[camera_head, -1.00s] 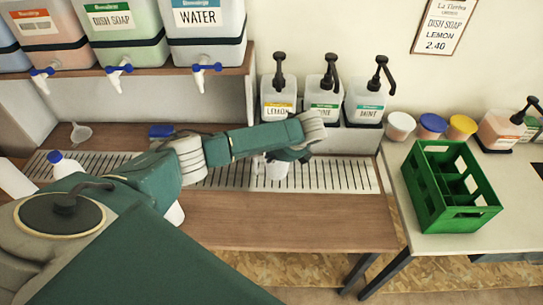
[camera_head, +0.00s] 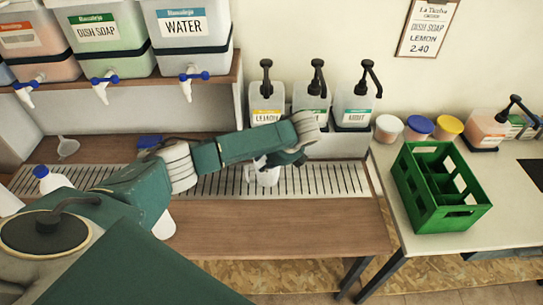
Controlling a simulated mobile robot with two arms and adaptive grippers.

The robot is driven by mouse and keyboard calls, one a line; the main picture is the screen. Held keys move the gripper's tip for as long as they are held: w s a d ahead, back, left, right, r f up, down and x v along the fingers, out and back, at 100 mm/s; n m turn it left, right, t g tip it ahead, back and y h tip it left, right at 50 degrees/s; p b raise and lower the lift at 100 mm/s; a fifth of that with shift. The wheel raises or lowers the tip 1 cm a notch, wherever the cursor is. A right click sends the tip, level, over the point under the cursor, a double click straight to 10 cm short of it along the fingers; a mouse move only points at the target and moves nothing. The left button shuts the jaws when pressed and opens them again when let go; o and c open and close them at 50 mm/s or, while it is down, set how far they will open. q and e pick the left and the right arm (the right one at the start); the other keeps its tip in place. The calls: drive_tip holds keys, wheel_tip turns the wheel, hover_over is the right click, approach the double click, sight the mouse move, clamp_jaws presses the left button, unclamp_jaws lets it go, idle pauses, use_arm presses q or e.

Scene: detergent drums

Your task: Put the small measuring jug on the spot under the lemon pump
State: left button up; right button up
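The small measuring jug (camera_head: 266,177) is white and stands on the slatted drip grate (camera_head: 325,180), below the lemon pump. It is partly hidden by my gripper. The lemon pump (camera_head: 267,103) is a clear bottle with a yellow label and a black pump head, leftmost of three. My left arm reaches across from the left, and my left gripper (camera_head: 283,160) is at the jug's upper right side. Its fingers are dark and mostly hidden, so I cannot tell whether they grip the jug. My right gripper is not in view.
Two more pump bottles (camera_head: 312,105) stand right of the lemon one. A green crate (camera_head: 437,215) and several lidded tubs (camera_head: 419,127) are on the right table. Large drums with taps, including water (camera_head: 184,45), line the upper left shelf. The wooden counter front (camera_head: 300,225) is clear.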

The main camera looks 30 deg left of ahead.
use_arm(q)
drive_tip(key=b+v, duration=0.1)
drive_tip(key=v, duration=0.8)
drive_tip(key=shift+r, duration=0.2)
drive_tip(key=shift+d, duration=0.1)
